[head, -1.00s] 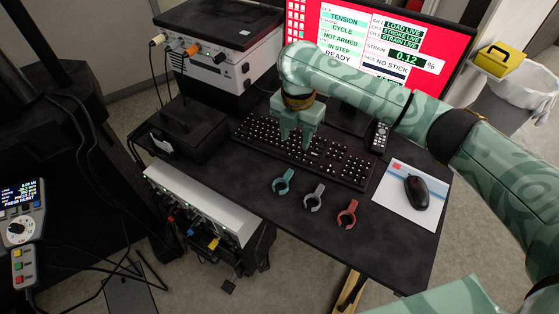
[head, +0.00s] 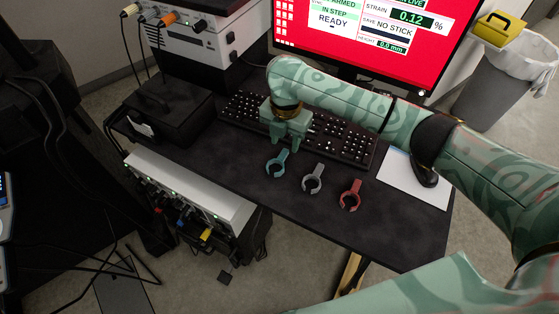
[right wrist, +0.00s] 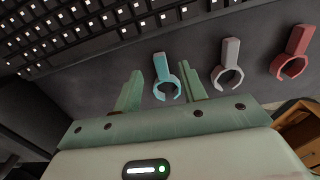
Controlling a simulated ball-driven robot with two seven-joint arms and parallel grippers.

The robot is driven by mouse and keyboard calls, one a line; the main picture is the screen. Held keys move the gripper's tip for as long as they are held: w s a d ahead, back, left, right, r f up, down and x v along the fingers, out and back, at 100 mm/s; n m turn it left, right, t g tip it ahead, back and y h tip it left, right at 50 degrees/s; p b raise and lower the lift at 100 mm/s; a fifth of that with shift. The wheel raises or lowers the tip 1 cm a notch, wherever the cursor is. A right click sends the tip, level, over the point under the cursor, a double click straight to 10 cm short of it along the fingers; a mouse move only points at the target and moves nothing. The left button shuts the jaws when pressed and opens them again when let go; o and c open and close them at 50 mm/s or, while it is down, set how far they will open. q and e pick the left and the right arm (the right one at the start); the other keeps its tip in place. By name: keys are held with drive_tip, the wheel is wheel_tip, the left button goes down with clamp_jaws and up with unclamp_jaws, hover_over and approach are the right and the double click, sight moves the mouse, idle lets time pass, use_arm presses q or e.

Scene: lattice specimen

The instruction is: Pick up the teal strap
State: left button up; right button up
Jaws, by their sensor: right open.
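The teal strap (head: 277,163), a small open ring with a short tab, lies on the dark desk in front of the keyboard. It also shows in the right wrist view (right wrist: 161,69), between and beyond my fingertips. My right gripper (head: 286,147) is open and empty, just above and behind the strap in the head view. Its two fingers show apart in the right wrist view (right wrist: 160,85). I cannot tell the exact height of the fingertips over the desk. My left gripper is not in view.
A grey strap (head: 313,179) and a red strap (head: 350,195) lie to the right of the teal one. The keyboard (head: 330,137) is behind. A mouse (head: 424,171) rests on a white pad (head: 399,180) at right. The desk's front edge is close; desk around the straps is clear.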

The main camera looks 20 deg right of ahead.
sight(285, 151)
wheel_tip(285, 151, down, 4)
drive_tip(key=shift+w+d+r+b, duration=0.1)
drive_tip(key=shift+b, duration=0.7)
drive_tip(key=shift+r, duration=0.15)
drive_tip(key=shift+c, duration=0.3)
clamp_jaws()
